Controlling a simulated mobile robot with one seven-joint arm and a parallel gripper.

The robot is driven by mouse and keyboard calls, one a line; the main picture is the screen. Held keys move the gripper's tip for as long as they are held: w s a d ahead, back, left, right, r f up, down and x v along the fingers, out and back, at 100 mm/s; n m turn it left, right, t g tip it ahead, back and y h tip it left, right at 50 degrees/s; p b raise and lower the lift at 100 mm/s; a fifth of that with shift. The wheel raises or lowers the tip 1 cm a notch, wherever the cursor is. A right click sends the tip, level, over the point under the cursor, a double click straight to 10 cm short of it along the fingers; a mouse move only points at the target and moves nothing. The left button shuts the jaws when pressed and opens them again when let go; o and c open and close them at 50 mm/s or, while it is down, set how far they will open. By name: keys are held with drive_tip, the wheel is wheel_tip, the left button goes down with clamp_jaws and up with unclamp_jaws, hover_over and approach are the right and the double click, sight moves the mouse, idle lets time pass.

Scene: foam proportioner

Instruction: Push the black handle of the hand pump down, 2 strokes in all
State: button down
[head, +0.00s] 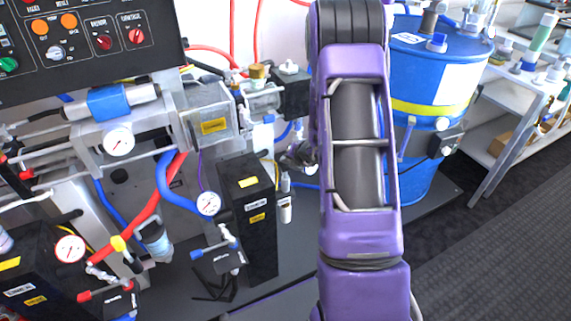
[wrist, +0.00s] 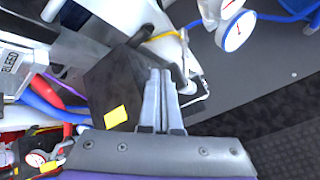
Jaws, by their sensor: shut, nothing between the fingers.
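My gripper (wrist: 160,76) is shut and empty, its two grey fingers side by side in the wrist view. In the head view only a small grey part of it (head: 298,156) shows left of my purple arm. Just right of the fingertips in the wrist view is a short dark rod (wrist: 179,78), which may be the hand pump's black handle; I cannot tell for sure, nor whether the fingers touch it. In the head view my arm hides most of this spot.
A black box with yellow labels (head: 248,215) stands close left of my gripper; it also shows in the wrist view (wrist: 110,85). A blue drum (head: 430,85) stands behind my arm. Gauges (head: 207,203), hoses and valves crowd the left. Dark floor at right is clear.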

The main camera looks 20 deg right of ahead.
sight(287, 167)
drive_tip(key=shift+f, duration=1.55)
idle(0.9)
drive_tip(key=shift+r, duration=0.1)
drive_tip(key=shift+r+p, duration=1.25)
drive_tip(key=shift+r, duration=0.8)
drive_tip(key=shift+r+p, duration=1.7)
drive_tip(key=shift+r, duration=0.8)
